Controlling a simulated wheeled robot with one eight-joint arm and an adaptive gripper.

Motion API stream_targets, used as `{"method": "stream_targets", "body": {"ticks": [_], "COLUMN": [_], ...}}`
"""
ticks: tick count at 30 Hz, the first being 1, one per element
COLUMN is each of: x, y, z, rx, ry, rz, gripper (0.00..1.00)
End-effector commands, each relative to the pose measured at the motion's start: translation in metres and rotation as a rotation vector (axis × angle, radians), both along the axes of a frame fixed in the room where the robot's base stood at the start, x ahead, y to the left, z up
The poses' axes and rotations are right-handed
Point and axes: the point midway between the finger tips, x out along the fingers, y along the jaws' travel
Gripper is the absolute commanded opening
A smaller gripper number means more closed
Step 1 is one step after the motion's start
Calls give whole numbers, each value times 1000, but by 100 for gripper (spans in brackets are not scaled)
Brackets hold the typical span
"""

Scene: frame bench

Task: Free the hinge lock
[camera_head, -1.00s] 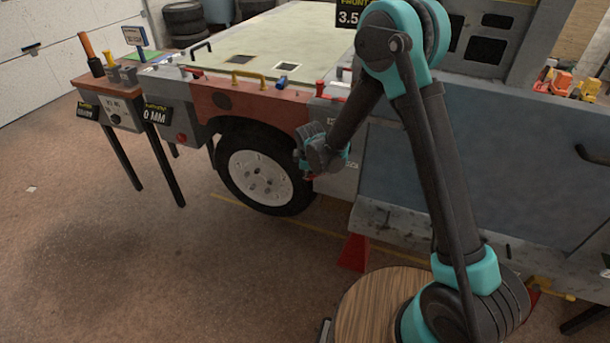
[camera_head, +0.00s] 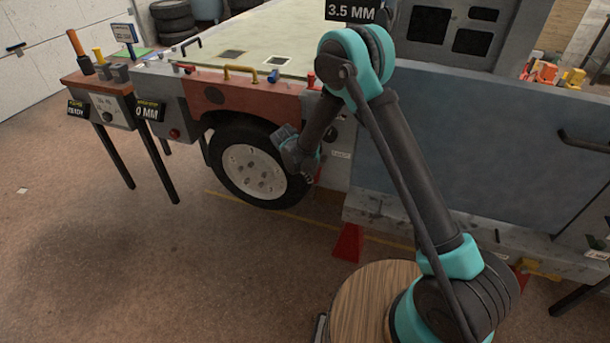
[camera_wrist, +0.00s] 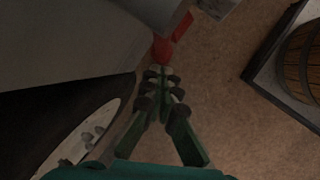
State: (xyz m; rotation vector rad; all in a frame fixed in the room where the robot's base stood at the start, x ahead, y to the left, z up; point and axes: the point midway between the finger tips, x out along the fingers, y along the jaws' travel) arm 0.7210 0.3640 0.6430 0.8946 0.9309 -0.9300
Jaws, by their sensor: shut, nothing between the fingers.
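My gripper (camera_wrist: 160,76) shows in the wrist view with its green fingers together and nothing between them. In the head view its end (camera_head: 308,178) is in front of the vehicle's side, by the right edge of the wheel (camera_head: 253,172). A red part (camera_wrist: 164,48) lies just beyond the fingertips in the wrist view; I cannot tell whether they touch. I cannot tell which part is the hinge lock. Along the panel's top edge are a yellow handle (camera_head: 240,73), a blue piece (camera_head: 273,76) and a red knob (camera_head: 311,80). My arm hides part of the vehicle behind it.
A small bench (camera_head: 98,86) with coloured handles and a "READY" sign stands at the left. A red stand (camera_head: 348,243) is under the vehicle's sill. A large grey-blue door panel (camera_head: 480,140) is at the right. The floor at the front left is clear.

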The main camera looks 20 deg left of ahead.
Motion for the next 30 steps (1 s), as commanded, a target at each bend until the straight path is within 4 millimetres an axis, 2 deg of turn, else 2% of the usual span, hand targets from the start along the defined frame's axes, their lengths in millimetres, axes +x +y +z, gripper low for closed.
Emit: {"method": "stream_targets", "body": {"ticks": [12,30], "x": [-1,-1], "y": [-11,-11], "z": [-6,-6], "rx": [1,1], "ry": [-1,0], "rz": [1,0], "gripper": [0,0]}}
